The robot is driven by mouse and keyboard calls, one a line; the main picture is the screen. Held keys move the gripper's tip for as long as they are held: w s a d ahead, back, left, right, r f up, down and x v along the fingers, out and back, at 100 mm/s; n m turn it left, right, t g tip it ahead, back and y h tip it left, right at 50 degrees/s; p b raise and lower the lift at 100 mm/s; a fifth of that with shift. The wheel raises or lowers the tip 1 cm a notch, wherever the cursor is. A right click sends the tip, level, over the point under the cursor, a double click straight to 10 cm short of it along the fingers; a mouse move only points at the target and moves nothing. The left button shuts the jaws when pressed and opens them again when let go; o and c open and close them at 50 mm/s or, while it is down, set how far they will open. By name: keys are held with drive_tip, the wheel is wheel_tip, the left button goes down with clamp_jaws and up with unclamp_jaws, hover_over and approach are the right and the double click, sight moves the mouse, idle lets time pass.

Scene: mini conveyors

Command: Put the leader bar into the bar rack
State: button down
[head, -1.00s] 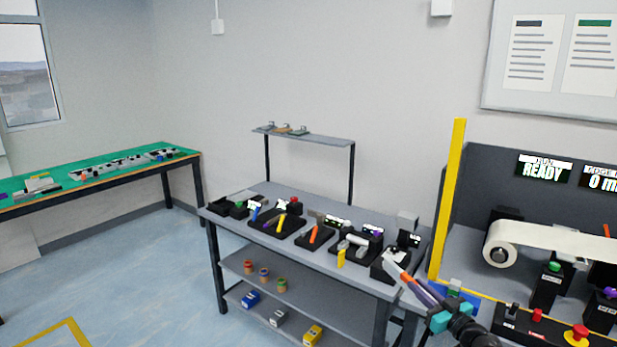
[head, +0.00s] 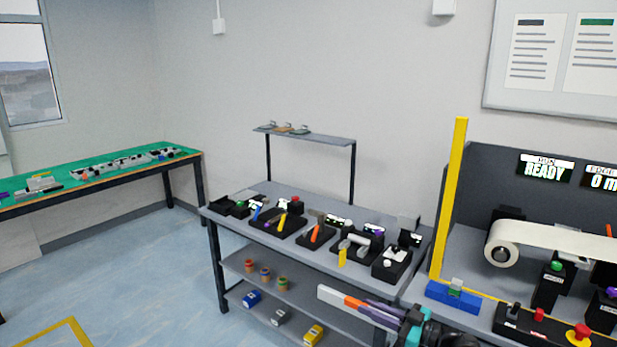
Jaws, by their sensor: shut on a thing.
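My gripper (head: 378,312) is at the lower right in the head view, in front of the grey bench's right end. Its jaws are shut on a long bar, white at the tip with an orange band (head: 347,299), which I take to be the leader bar. The bar points left and lies nearly level in the picture, clear of the bench top. Its held end is hidden by the fingers. I cannot tell for sure which thing is the bar rack. A blue block (head: 437,292) with a small grey and green piece on it sits right of my gripper, at the machine's front left.
The grey bench (head: 275,200) carries several black trays with tools, and spools and small boxes on its lower shelves. A yellow post (head: 449,200) and a machine with a white roll (head: 502,245) stand at right. A green-topped table (head: 100,170) is at far left. Floor is open between.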

drive_tip(key=shift+a, duration=0.4)
idle(0.4)
